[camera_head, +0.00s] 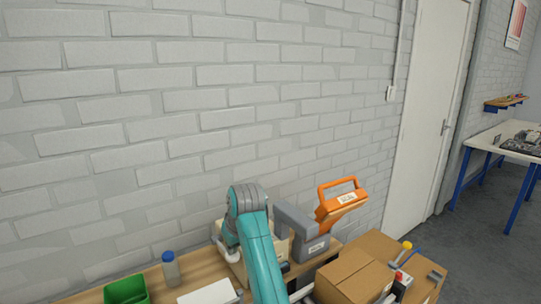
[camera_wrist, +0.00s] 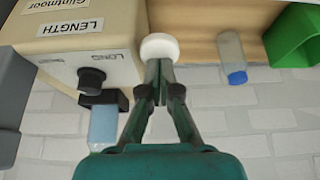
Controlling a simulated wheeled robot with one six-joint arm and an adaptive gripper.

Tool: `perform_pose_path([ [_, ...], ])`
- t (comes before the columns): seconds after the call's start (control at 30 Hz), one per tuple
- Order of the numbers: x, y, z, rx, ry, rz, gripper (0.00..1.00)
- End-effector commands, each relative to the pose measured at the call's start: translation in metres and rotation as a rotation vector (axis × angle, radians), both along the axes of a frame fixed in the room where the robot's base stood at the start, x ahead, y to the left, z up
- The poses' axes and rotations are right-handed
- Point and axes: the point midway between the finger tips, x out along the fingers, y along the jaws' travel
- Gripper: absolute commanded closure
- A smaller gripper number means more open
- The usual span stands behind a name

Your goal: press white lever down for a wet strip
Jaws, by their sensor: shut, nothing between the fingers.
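The dispenser is a beige box (camera_wrist: 85,40) with labels reading "LENGTH" and "LONG" and a black knob; it fills the upper left of the wrist view. A white round knob (camera_wrist: 160,45), which looks like the end of the white lever, is beside the box. My gripper (camera_wrist: 158,66) is shut and empty, its fingertips at the knob's edge; I cannot tell whether they touch it. A pale blue piece (camera_wrist: 103,123) sticks out from a black part of the box. In the head view, my teal arm partly hides the box (camera_head: 234,268).
A bottle with a blue cap (camera_head: 170,268) and a green bin (camera_head: 127,291) stand left of the dispenser. To its right are a grey device (camera_head: 312,247), an orange-handled item (camera_head: 340,203) and a cardboard box (camera_head: 352,275). A brick wall (camera_head: 200,120) rises behind the bench.

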Motion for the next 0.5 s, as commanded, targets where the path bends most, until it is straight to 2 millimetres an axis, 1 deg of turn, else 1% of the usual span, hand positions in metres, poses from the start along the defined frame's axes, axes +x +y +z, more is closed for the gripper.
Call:
perform_pose_path([
  [0.5,-0.0031,-0.0022,-0.0097,0.000,0.000,0.000,1.00],
])
